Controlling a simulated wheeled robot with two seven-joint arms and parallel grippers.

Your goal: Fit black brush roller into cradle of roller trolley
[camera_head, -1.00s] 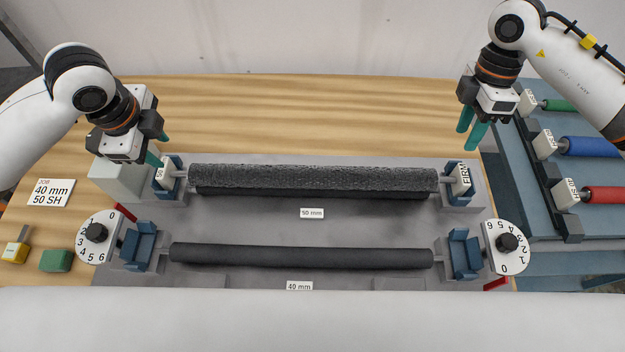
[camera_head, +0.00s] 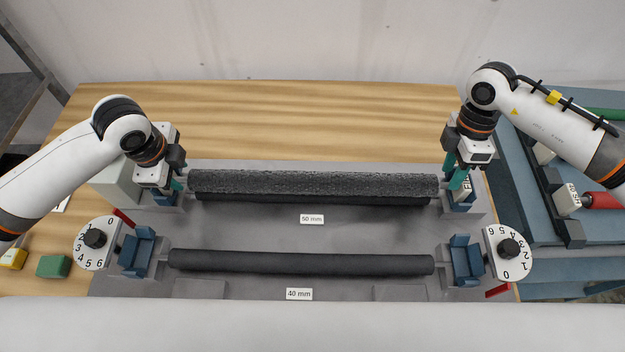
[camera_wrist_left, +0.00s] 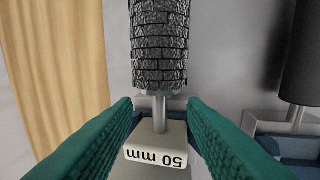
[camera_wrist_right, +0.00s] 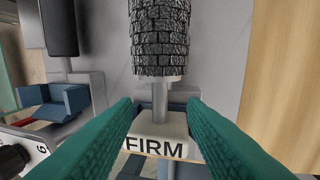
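The black brush roller (camera_head: 315,183), with a rough bristled surface, lies in the rear 50 mm station, just above a smooth dark roller. My left gripper (camera_head: 178,184) is open at its left end. In the left wrist view its fingers flank the roller's shaft and white block marked 50 mm (camera_wrist_left: 157,157). My right gripper (camera_head: 457,178) is open at the right end. In the right wrist view its fingers flank the shaft and the block marked FIRM (camera_wrist_right: 157,148). Finger contact cannot be told. The blue roller trolley (camera_head: 515,180) stands at the right; my right arm hides part of it.
A smooth dark roller (camera_head: 300,262) lies in the front 40 mm station between blue holders. Numbered dials (camera_head: 95,240) and (camera_head: 508,250) stand at both sides. The trolley carries a red roller (camera_head: 603,200). The wooden table behind is clear.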

